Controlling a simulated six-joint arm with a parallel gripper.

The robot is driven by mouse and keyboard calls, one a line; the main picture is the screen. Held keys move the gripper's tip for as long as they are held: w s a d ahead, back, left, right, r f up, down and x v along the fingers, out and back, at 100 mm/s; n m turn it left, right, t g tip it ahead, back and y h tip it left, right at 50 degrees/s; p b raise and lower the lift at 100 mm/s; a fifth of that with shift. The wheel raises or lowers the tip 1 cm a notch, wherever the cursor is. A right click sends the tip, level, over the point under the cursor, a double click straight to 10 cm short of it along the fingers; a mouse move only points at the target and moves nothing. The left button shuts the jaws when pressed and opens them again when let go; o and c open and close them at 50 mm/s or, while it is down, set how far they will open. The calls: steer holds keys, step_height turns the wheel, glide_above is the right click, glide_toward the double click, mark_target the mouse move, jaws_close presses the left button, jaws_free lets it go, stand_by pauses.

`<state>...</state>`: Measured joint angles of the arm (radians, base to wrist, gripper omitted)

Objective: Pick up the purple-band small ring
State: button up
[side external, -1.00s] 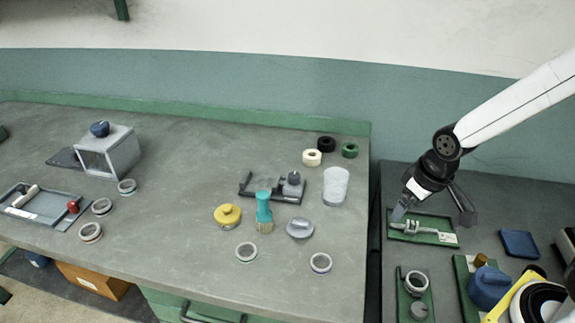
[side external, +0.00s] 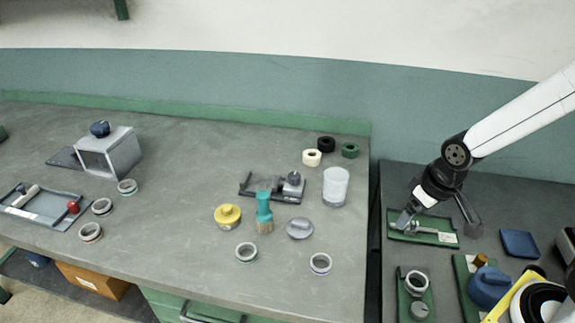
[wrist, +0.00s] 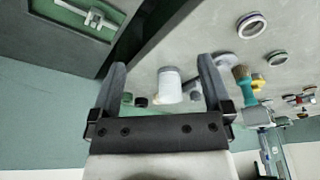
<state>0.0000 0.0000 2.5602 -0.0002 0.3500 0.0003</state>
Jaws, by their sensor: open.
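The small ring with a purple band (side external: 320,270) lies flat near the front right of the large grey bench; it also shows at the top right of the wrist view (wrist: 251,33). My gripper (side external: 438,219) is over the right-hand table, well to the right of the ring and apart from it. In the wrist view its two fingers (wrist: 163,64) are spread wide with nothing between them.
A green tray (side external: 447,243) is under my gripper. A gap separates the two tables.

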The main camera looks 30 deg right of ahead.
steer(key=shift+w+a, duration=0.1)
stand_by(0.6)
steer(key=w+a+f+m+g, duration=0.1)
steer(key=w+a+f+m, duration=0.1)
steer(key=w+a+m, duration=0.2)
steer(key=w+a+f+m+g+y, duration=0.1)
steer(key=w+a+f+m, duration=0.1)
steer(key=a+m, duration=0.8)
steer(key=shift+w+a+f+m, duration=0.35)
steer(key=shift+w+m, duration=0.55)
steer(key=shift+m, duration=2.2)
steer(key=shift+f, duration=0.1)
steer(key=shift+a+f, duration=0.15)
steer(key=shift+f, duration=1.05)
steer(key=shift+f, duration=0.1)
